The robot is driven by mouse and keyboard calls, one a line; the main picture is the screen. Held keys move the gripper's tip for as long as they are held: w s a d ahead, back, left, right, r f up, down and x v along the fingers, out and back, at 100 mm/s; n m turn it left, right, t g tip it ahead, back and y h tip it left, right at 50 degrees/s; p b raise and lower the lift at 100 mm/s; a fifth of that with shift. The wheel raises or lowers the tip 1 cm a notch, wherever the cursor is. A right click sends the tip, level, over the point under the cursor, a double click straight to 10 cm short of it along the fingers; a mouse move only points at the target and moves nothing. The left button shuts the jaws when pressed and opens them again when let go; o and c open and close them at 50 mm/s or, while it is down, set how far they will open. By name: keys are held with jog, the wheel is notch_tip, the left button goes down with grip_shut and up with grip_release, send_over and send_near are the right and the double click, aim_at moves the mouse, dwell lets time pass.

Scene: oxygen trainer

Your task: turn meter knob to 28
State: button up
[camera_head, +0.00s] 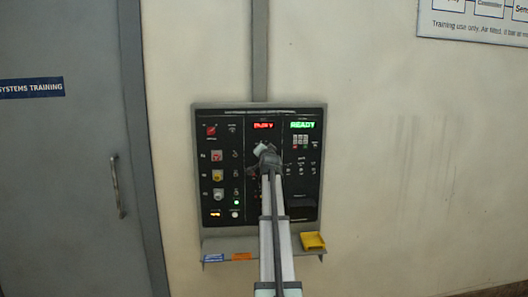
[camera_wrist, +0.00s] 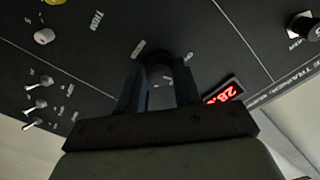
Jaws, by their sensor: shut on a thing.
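The dark meter knob (camera_wrist: 158,68) shows between my gripper's two fingers (camera_wrist: 160,85) in the wrist view. The fingers are shut on its sides. Just right of the fingers, a red display (camera_wrist: 223,92) appears upside down and seems to begin with 28; the rest is cut off or unclear. In the head view my gripper (camera_head: 267,160) is against the middle of the black panel (camera_head: 282,112), below a red display (camera_head: 263,125) too blurred to read. My gripper hides the knob there.
A green display (camera_head: 302,125) reads READY. Left of my arm are a red knob (camera_head: 211,130) and several other controls. Small toggle switches (camera_wrist: 36,105) show at the wrist view's left. Below the panel, a shelf (camera_head: 220,246) carries a yellow tray (camera_head: 313,240). A door stands left.

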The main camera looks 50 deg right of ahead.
jog(key=o, duration=1.1)
jog(key=shift+c, duration=0.2)
jog(key=shift+s+a, duration=0.1)
jog(key=v, duration=1.3)
jog(key=shift+s+a, duration=0.2)
